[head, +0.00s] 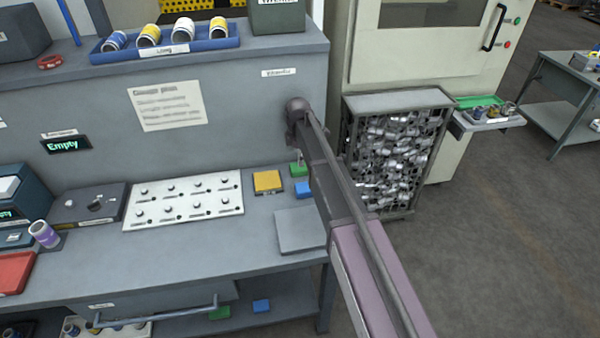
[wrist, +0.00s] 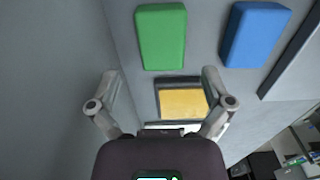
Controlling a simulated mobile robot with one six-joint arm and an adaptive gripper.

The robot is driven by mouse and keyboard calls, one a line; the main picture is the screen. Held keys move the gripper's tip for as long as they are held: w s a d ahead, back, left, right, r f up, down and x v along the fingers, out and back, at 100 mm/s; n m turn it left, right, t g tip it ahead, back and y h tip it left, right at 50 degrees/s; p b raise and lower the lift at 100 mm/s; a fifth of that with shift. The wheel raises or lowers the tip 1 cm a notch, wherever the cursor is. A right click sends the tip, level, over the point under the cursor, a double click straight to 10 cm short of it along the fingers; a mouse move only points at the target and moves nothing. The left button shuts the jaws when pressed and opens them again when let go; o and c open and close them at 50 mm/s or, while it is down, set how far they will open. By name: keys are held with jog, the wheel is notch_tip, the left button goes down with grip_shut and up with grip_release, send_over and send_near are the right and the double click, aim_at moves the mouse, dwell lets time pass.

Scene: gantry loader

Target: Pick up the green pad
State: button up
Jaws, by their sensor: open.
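The green pad (head: 300,171) lies on the workbench, partly hidden by my arm in the head view. In the wrist view the green pad (wrist: 162,37) shows whole, a rounded block just beyond my fingertips. My gripper (wrist: 160,76) is open and empty, its two fingers spread to either side, with the green pad ahead of the gap between them. A blue pad (wrist: 255,35) lies to the right of the green one. A yellow pad (wrist: 183,102) in a dark frame shows between the fingers. In the head view my arm hides most of the gripper.
A white plate with several knobs (head: 185,201) and a grey flat block (head: 301,231) lie on the bench. The upright back panel (head: 225,120) stands close behind the pads.

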aim_at(300, 169)
dwell(0.4)
jog(key=shift+f+b, duration=2.6)
jog(key=c, duration=0.9)
